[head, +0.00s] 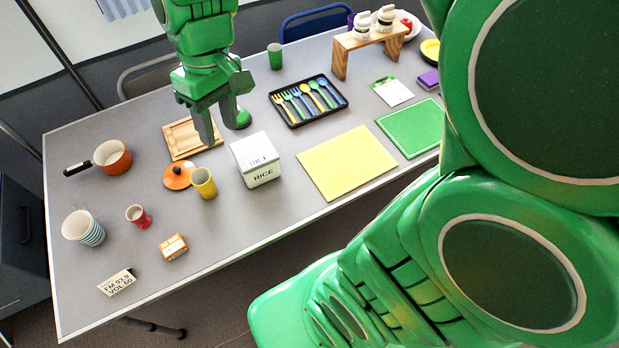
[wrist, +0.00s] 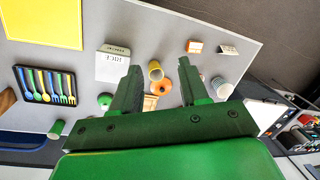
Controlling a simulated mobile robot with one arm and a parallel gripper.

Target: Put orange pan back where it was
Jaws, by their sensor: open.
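The orange pan (head: 113,158) stands upright on the table at the left in the head view. Its black handle points left. I cannot make the pan out in the wrist view, where my gripper covers part of the table. An orange lid (head: 179,175) with a dark knob lies apart from the pan, to its right; it also shows between my fingers in the wrist view (wrist: 161,86). My gripper (head: 223,131) is open and empty, pointing down above the table by the wooden board (head: 176,136), to the right of the pan.
A yellow cup (head: 204,183), a rice box (head: 256,160), a red cup (head: 138,216), a striped cup (head: 83,228) and a small orange box (head: 173,247) stand nearby. A cutlery tray (head: 291,121) and a yellow mat (head: 346,162) lie to the right. The table's left edge is clear.

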